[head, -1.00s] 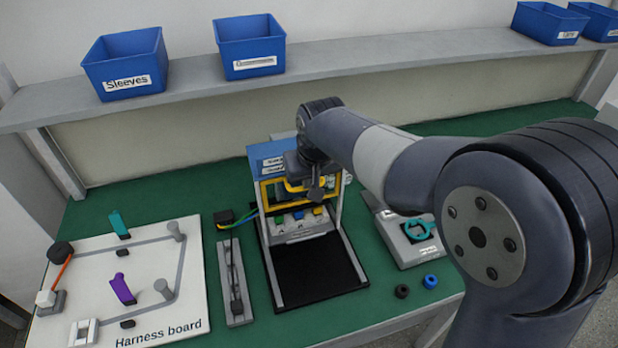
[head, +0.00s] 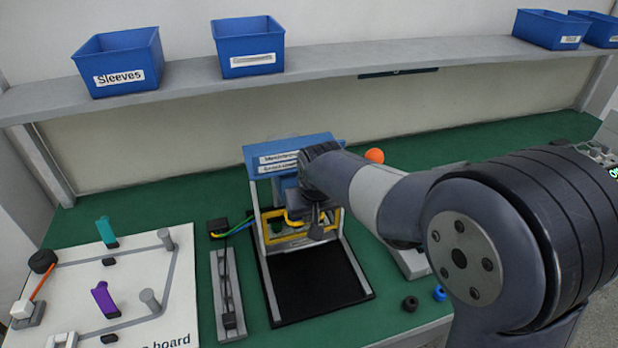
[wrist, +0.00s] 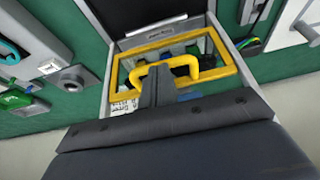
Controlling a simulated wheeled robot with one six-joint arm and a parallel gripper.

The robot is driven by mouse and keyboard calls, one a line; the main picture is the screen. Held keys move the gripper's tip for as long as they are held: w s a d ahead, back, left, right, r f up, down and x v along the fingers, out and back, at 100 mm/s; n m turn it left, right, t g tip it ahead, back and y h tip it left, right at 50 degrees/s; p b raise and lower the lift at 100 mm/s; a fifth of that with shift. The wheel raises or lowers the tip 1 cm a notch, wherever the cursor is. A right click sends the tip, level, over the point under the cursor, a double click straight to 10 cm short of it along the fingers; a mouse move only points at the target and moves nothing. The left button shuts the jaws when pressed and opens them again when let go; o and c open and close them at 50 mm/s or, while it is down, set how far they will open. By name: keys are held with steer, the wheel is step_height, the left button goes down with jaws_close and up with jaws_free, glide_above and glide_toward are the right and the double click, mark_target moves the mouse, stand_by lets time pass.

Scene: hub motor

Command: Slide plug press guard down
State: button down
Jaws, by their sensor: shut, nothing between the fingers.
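The press (head: 292,150) has a blue top, two light uprights and a black base plate (head: 312,285). Its guard (head: 274,240) is a yellow frame with a yellow handle, low between the uprights in front of the press's lower part. My gripper (head: 318,222) is shut and empty at the guard's handle, partly hiding it. In the wrist view the closed fingers (wrist: 160,85) overlap the yellow handle (wrist: 205,66), within the yellow frame (wrist: 147,45). I cannot tell whether they touch it.
The harness board (head: 185,318) lies left, with a grey cable fixture (head: 218,285) between it and the press. A grey device (head: 412,262) stands right, partly behind my arm. Black (head: 410,303) and blue (head: 439,293) rings lie at the front. A shelf with blue bins (head: 250,50) runs behind.

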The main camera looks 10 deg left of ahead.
steer(key=shift+s+d+f, duration=0.1)
steer(key=shift+s+f, duration=0.05)
steer(key=shift+f, duration=0.2)
steer(key=w+p+v, duration=0.1)
steer(key=p+v, duration=0.1)
steer(key=v, duration=1.2)
steer(key=shift+a+r, duration=0.3)
steer(key=shift+r, duration=0.15)
steer(key=b+x, duration=0.1)
steer(key=x, duration=1.3)
steer(key=shift+s+d+f+b, duration=0.15)
steer(key=shift+s+d+b, duration=0.05)
steer(key=shift+s+b, duration=0.2)
